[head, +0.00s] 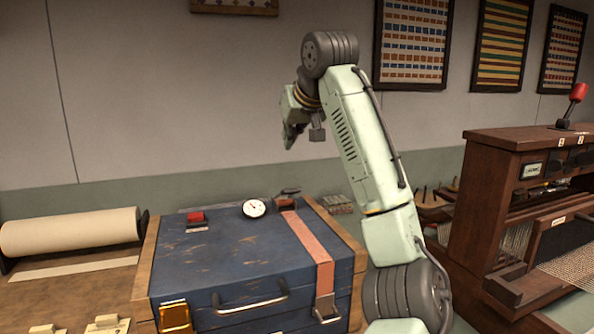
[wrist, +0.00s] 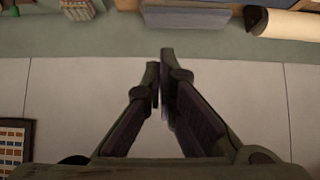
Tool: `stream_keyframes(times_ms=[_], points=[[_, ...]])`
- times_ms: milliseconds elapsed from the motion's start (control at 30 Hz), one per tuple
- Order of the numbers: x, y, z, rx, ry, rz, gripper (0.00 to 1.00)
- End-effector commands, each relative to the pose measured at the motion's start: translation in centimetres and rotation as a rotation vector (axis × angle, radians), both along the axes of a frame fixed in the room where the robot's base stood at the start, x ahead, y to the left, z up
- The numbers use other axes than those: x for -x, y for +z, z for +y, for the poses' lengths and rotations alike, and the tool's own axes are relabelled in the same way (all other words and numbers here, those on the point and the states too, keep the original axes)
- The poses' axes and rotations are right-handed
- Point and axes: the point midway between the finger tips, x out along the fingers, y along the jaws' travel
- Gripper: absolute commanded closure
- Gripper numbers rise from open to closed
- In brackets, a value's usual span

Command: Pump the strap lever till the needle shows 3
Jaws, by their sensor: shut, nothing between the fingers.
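A blue chest (head: 230,262) with wooden edges stands on the bench. A pinkish-orange strap (head: 312,245) runs over its lid and down to a metal buckle (head: 326,308) at the front. A dark strap lever (head: 287,194) sits at the back of the lid, at the strap's far end. A round white gauge (head: 255,208) with a needle is left of it; its numbers are too small to read. My gripper (head: 290,137) is raised above and behind the chest, apart from it.
A red button (head: 195,217) is on the lid's left part. A paper roll (head: 68,232) lies left of the chest. A wooden cabinet (head: 480,200) with a red-knobbed lever (head: 577,94) stands at the right. The air above the lid is clear.

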Motion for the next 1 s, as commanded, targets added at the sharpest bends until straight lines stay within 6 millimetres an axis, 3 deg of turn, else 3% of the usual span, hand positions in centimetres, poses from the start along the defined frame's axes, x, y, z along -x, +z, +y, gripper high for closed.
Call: stream_keyframes(times_ms=[133,567,1000], points=[[0.6,0.2,-1.7,0.004,-0.027,0.035,1.00],[0.1,-0.3,-1.6,0.004,-0.027,0.037,1.00],[-5.8,-6.0,0.3,0.003,-0.027,0.038,1.00]])
